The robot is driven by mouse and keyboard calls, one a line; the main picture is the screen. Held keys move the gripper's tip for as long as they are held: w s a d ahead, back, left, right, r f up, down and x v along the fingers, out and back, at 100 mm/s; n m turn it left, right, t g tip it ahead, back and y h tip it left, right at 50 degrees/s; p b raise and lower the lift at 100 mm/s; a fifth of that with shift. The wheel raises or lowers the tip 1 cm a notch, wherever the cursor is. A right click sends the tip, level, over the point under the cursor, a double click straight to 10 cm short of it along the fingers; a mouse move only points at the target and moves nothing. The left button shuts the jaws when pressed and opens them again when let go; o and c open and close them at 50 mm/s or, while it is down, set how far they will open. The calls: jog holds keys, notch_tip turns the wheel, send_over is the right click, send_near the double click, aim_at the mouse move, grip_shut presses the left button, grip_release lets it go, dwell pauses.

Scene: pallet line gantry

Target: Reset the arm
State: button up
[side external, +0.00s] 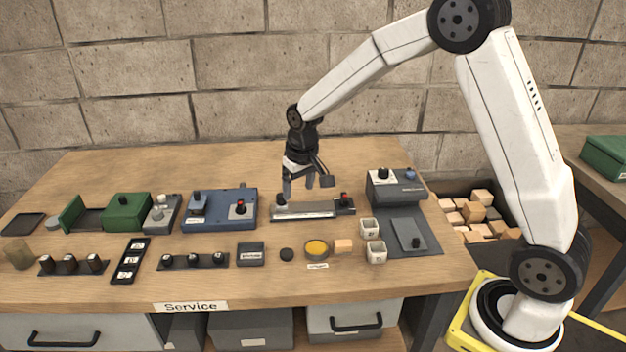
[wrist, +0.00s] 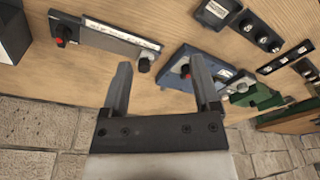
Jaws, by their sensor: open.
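My gripper (side external: 298,190) is open and empty, hanging above the back part of the wooden table (side external: 200,165). It is above the grey rail fixture (side external: 305,210), which has a black knob at its left end and a red one at its right. I cannot tell the exact gap between them. In the wrist view, my two gripper fingers (wrist: 160,90) are spread apart with nothing between them. The rail fixture (wrist: 110,42) lies beyond the left finger, and the blue box with a red knob (wrist: 195,68) is partly hidden behind the right finger.
A green box (side external: 127,212) stands at the left, and a grey machine block (side external: 395,187) at the right. A bin of wooden blocks (side external: 480,215) is beyond the table's right edge.

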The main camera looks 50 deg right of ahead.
jog(key=s+a+n, duration=0.1)
jog(key=s, duration=0.8)
jog(key=s+a+f+n+t, duration=0.1)
jog(key=s+a, duration=0.1)
jog(key=s, duration=0.8)
jog(key=shift+s+a, duration=0.3)
